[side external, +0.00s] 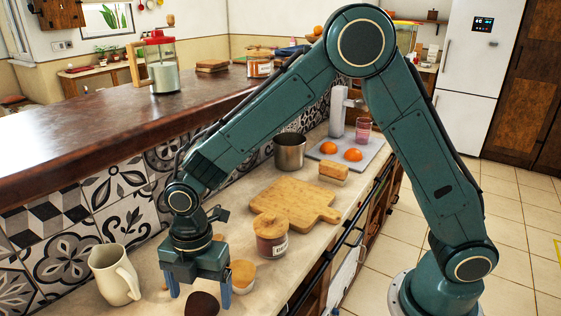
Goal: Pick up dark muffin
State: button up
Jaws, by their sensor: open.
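The dark muffin (202,305) shows at the bottom edge of the side view as a dark brown rounded top, and its lower part is cut off by the frame. My gripper (199,289) points down with its two blue fingers spread wide apart. The muffin's top appears between and just below the fingertips, nearer the right finger in the picture. Nothing is held. I cannot tell from this single view whether a finger touches the muffin or how far apart they are in depth.
A light muffin (243,274) stands close beside the right finger. A cream jug (115,274) is to the left. A lidded jar (271,239) and a wooden board (293,204) lie behind to the right. The tiled wall (130,222) rises behind the counter.

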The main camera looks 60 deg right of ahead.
aim_at(201, 300)
jog(key=shift+s+a+f, duration=0.1)
jog(key=shift+a+f, duration=0.05)
jog(key=shift+f, duration=1.05)
jog(key=shift+a+f, duration=0.1)
jog(key=shift+f, duration=1.1)
jog(key=c, duration=1)
